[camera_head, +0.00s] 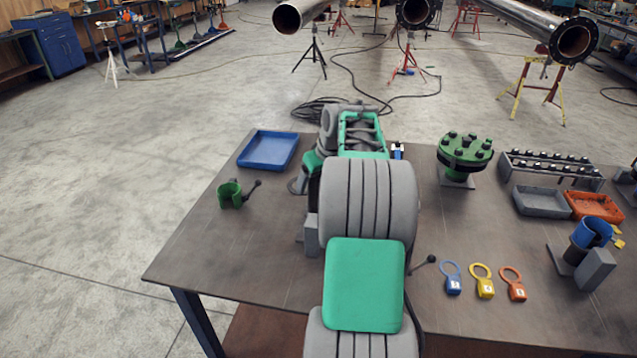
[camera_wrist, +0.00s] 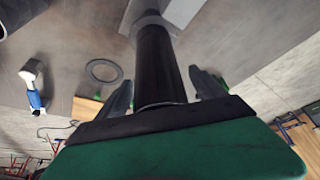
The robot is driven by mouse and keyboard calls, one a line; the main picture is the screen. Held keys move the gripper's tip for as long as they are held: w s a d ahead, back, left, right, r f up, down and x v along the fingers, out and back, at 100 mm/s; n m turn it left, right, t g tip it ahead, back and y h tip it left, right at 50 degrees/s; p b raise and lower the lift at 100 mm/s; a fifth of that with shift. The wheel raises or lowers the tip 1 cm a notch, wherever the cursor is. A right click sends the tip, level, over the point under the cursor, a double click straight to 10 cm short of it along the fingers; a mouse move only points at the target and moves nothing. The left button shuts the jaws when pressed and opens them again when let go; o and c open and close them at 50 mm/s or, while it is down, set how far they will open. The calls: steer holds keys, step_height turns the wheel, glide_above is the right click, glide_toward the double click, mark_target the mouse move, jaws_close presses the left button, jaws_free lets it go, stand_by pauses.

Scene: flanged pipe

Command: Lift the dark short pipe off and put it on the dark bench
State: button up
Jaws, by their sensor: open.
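The dark short pipe (camera_wrist: 155,55) stands out in the wrist view as a black cylinder running from a light grey part (camera_wrist: 178,12) toward my palm. My gripper (camera_wrist: 158,82) is open, with one finger on each side of the pipe's near end. I cannot tell whether either finger touches it. In the head view my arm hides the pipe and the gripper. The dark bench (camera_head: 255,240) fills the middle and right of the head view, with bare top to the left of my arm.
A blue tray (camera_head: 268,151) and a green clamp (camera_head: 230,194) lie on the left. A green flange assembly (camera_head: 465,153), grey tray (camera_head: 541,202), orange tray (camera_head: 594,208) and coloured tags (camera_head: 484,282) are on the right. A flat ring (camera_wrist: 103,70) lies beside the pipe.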

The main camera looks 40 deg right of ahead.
steer(key=shift+w+f, duration=0.2)
steer(key=shift+f, duration=0.25)
steer(key=shift+s, duration=0.1)
steer(key=shift+c, duration=0.5)
steer(key=shift+r, duration=0.1)
jaws_close()
